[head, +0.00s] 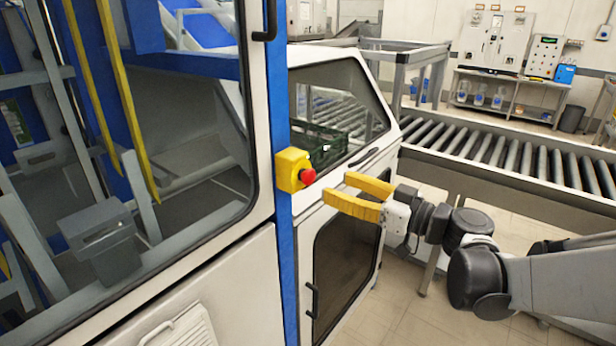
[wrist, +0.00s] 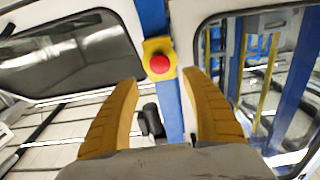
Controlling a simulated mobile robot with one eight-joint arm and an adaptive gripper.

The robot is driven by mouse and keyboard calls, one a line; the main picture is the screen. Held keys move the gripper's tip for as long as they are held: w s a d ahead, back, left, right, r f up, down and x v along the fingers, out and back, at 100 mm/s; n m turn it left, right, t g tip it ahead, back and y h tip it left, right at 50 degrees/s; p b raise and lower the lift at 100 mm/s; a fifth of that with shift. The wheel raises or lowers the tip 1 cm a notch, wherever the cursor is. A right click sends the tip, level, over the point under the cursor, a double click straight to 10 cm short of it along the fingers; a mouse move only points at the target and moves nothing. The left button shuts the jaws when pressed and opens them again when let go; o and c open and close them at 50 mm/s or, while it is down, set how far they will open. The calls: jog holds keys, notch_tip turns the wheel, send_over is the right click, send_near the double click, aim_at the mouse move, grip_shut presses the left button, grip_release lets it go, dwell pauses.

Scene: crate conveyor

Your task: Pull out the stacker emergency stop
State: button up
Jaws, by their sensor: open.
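The stacker emergency stop is a red mushroom button (head: 307,176) on a yellow box (head: 289,168). The box is fixed to a blue upright post of the machine. My gripper (head: 335,188) has two yellow fingers, open and empty, just right of the button in the head view and apart from it. In the wrist view the red button (wrist: 159,64) and its yellow box (wrist: 158,46) show beyond the fingertips. The button lies between the two fingers of my gripper (wrist: 162,82) from side to side. Nothing hides the button's face.
The blue post (head: 279,100) stands between a large window frame on the left and a white machine housing (head: 310,62) with a window. A dark lower door (head: 343,265) sits below my gripper. A roller conveyor (head: 510,150) runs behind. Open floor (head: 400,315) shows under my arm.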

aim_at(312, 177)
jog(key=b+x, duration=0.1)
jog(key=x, duration=0.7)
jog(key=shift+w+a+b, duration=0.1)
jog(key=shift+a+b, duration=0.05)
jog(key=shift+b, duration=0.2)
grip_shut()
